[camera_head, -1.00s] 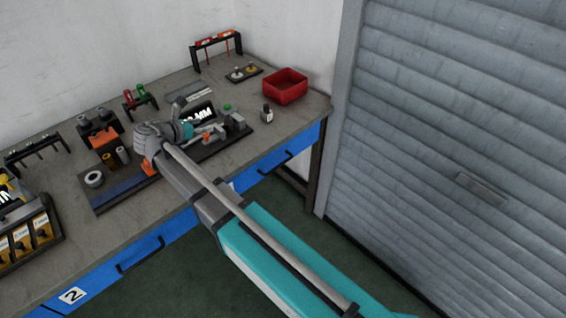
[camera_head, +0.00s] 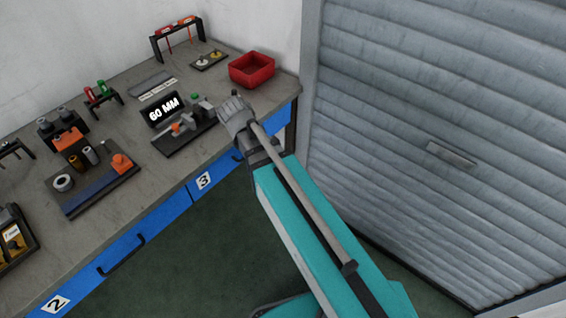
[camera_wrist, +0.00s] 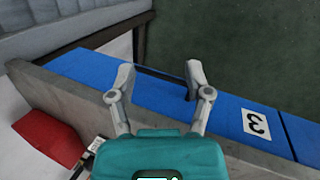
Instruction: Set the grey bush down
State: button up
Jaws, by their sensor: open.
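A small grey cylinder, which looks like the grey bush (camera_head: 91,155), stands upright beside a brown one (camera_head: 76,161) on the dark board (camera_head: 75,207) at the left of the bench. My gripper (camera_wrist: 160,76) is open in the wrist view, with nothing between its fingers. It is over the bench's front edge and the blue drawer fronts (camera_wrist: 222,113). In the head view my gripper (camera_head: 232,108) is at the bench's right end, well away from the grey bush. The wrist view does not show the bush.
A red bin (camera_head: 251,70) stands at the bench's back right; it shows at the wrist view's left (camera_wrist: 48,138). A white ring (camera_head: 64,183) and orange block (camera_head: 122,163) are on the dark board.

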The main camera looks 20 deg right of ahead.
jog(key=s+d+f+m+g+y, duration=0.1)
jog(key=s+d+m+y, duration=0.3)
jog(key=s+m, duration=0.3)
jog(key=shift+s+d+f+m, duration=0.15)
jog(key=shift+s+d+m, duration=0.1)
jog(key=shift+d+m, duration=0.45)
